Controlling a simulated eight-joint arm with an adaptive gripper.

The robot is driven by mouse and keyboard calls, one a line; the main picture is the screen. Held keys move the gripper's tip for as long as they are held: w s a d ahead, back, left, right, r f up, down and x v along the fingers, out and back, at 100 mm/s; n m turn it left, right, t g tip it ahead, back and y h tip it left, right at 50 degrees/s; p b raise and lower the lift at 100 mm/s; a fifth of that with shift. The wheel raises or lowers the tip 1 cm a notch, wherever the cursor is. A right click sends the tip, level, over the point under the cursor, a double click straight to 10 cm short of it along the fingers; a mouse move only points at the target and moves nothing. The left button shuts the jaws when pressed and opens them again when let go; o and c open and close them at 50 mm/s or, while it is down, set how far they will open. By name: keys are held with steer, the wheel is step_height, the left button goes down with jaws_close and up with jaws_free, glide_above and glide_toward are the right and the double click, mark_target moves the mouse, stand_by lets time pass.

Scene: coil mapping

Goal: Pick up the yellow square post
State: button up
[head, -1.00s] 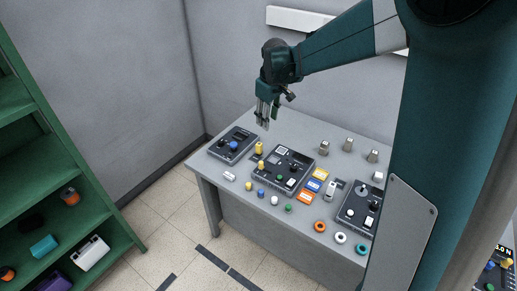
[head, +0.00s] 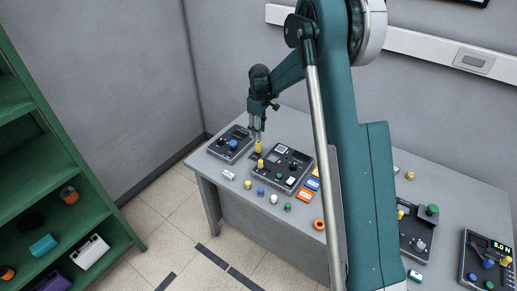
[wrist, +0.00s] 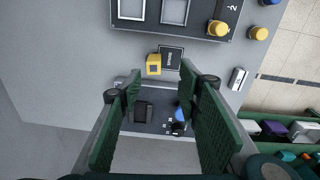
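The yellow square post (head: 259,147) stands upright on the grey table, between two dark control panels. My gripper (head: 257,134) points down, close above the post in the head view. In the wrist view my gripper (wrist: 160,80) has its two green fingers spread wide with nothing between them. The post lies a little beyond the fingertips, and no contact shows.
A dark panel (head: 233,143) with a blue knob is to the left. A larger panel (head: 282,168) carries a round yellow knob (head: 261,163). Small coloured knobs line the table's front edge. A green shelf (head: 50,190) stands at the left. My arm hides the table's middle.

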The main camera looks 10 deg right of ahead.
mark_target(258, 142)
steer(key=shift+w+a+f+n, duration=0.15)
steer(key=shift+w+f, duration=0.2)
steer(key=shift+f, duration=0.55)
steer(key=shift+w+d+f+n, duration=0.15)
steer(key=shift+w+f, duration=0.2)
steer(key=shift+f, duration=0.5)
steer(key=shift+a, duration=0.1)
steer(key=shift+f, duration=0.1)
steer(key=shift+f, duration=1.2)
steer(key=shift+f, duration=0.1)
steer(key=shift+w+d+f, duration=0.1)
steer(key=shift+f, duration=1.15)
steer(key=shift+w+d+f, duration=0.1)
steer(key=shift+f, duration=1.15)
steer(key=c, duration=1)
